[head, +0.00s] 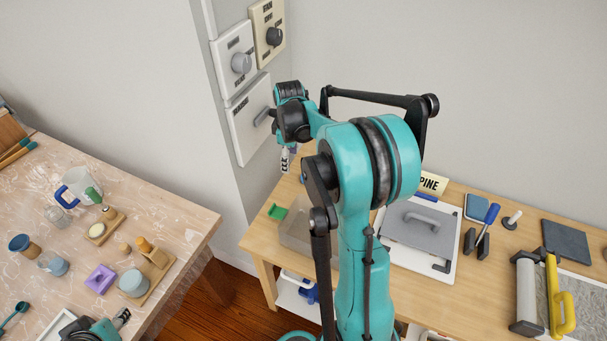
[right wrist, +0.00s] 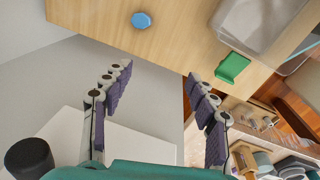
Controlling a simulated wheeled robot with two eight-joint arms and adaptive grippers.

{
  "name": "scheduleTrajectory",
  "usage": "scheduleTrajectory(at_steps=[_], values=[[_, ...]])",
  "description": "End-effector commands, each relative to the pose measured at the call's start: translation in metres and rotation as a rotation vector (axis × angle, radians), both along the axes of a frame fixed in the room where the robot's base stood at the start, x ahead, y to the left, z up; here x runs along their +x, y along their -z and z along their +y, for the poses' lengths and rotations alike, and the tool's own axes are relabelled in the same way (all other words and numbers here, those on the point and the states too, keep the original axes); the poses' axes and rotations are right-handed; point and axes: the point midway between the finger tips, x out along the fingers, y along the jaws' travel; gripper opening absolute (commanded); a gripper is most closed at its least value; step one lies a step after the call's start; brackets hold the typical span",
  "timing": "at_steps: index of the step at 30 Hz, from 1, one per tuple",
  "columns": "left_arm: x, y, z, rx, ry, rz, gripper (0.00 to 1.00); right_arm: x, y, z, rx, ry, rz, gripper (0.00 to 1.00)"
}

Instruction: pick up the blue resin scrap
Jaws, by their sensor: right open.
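The blue resin scrap (right wrist: 141,20) is a small flat blue piece with several sides. It lies on the wooden table top (right wrist: 95,20) at the top of the right wrist view. I cannot make it out in the head view, where my right arm covers part of that table. My right gripper (right wrist: 160,74) is open and empty, its purple-padded fingers apart, with the scrap beyond the fingertips. In the head view the right gripper (head: 287,159) hangs near the wall corner, above the table's left end. Part of my left gripper (head: 121,317) shows at the bottom left; its jaws are unclear.
A green piece (right wrist: 232,67) lies near the table edge beside a clear tray (right wrist: 262,22). A wall panel with switches (head: 249,120) stands close to my right wrist. A marbled workbench (head: 180,215) with cups and moulds is at the left.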

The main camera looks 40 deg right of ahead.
Motion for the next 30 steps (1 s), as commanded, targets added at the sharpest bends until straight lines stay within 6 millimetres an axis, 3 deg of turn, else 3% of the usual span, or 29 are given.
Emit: scheduleTrajectory(at_steps=[1,3,9,30], values=[[0.0,-0.006,0.0,0.0,0.0,0.0,0.4,0.007,0.01,-0.019,0.005,-0.026,0.027,0.58],[0.0,-0.009,0.0,0.0,0.0,0.0,0.4,0.011,0.026,-0.039,0.014,-0.073,0.06,0.58],[0.0,-0.013,0.0,0.0,0.0,0.0,0.4,0.015,0.056,-0.07,0.037,-0.154,0.114,0.58],[0.0,0.024,0.0,0.0,0.0,0.0,0.4,0.015,0.139,-0.069,0.04,-0.169,0.122,0.58]])
